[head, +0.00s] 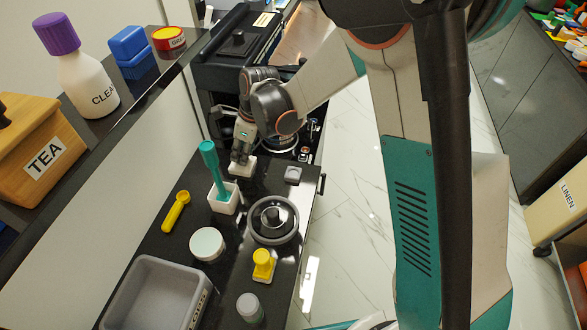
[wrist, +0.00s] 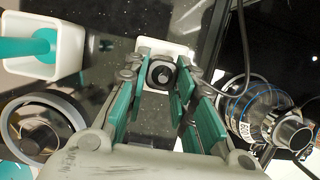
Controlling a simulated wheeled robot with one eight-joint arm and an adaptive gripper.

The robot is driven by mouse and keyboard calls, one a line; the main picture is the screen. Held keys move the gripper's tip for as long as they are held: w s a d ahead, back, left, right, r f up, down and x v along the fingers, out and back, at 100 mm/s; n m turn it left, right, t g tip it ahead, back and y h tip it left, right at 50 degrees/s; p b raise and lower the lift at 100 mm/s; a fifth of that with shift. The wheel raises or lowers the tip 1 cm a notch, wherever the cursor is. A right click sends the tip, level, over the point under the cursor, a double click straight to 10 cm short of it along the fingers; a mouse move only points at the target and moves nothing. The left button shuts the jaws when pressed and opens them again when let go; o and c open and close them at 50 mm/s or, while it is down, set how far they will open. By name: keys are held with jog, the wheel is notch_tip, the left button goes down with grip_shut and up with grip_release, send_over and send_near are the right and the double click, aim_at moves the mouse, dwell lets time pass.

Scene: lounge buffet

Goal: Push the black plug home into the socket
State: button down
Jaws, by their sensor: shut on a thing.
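The black plug (wrist: 161,73) shows in the wrist view as a dark round piece between my fingertips. My gripper (wrist: 158,76) is shut on it, with a finger on either side. The white socket block (wrist: 176,49) lies just behind and under the plug in that view. In the head view the socket block (head: 245,168) sits on the dark counter right below my gripper (head: 240,158), which points down. My fingers hide the plug there. I cannot tell how deep the plug sits in the socket, or whether it touches it.
A white holder (head: 222,206) with a teal-handled tool (head: 209,165) stands close in front of the gripper. A grey block (head: 293,174) lies to the right. A glass vessel (wrist: 262,112) and a cable (wrist: 247,50) show at the right of the wrist view. A grey bin (head: 150,264) stands nearer.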

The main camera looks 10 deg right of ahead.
aim_at(242, 151)
jog(key=shift+f+b, duration=0.4)
jog(key=shift+f, duration=0.05)
jog(key=c, duration=1.2)
grip_release()
jog(key=shift+c, duration=0.2)
jog(key=c, duration=0.3)
jog(key=shift+r, duration=0.15)
jog(key=shift+r+p, duration=2.3)
jog(key=shift+r, duration=1.15)
